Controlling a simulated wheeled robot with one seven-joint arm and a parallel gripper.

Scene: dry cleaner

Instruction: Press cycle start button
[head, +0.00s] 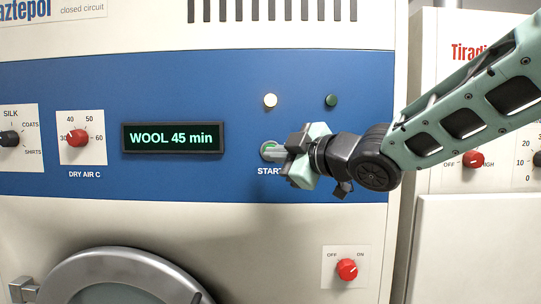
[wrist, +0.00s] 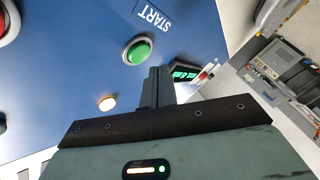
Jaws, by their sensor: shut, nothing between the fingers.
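The green start button (head: 268,146) is on the blue panel of the machine, above the START label (head: 269,171), in the head view. It is partly covered by my gripper (head: 272,155), whose fingertips are close in front of it. In the wrist view the round green button (wrist: 138,50) shows whole in a pale ring, beside the upside-down START label (wrist: 154,19). The shut, empty fingers of my gripper (wrist: 157,70) point toward the panel just below and right of the button in that view. I cannot tell whether they touch anything.
A display (head: 173,138) reads WOOL 45 min. A lit white lamp (head: 270,100) and a dark green lamp (head: 330,100) sit above. A red button (wrist: 6,20) shows at the wrist view's upper left. A red off/on knob (head: 347,269) and a round door (head: 125,275) are below.

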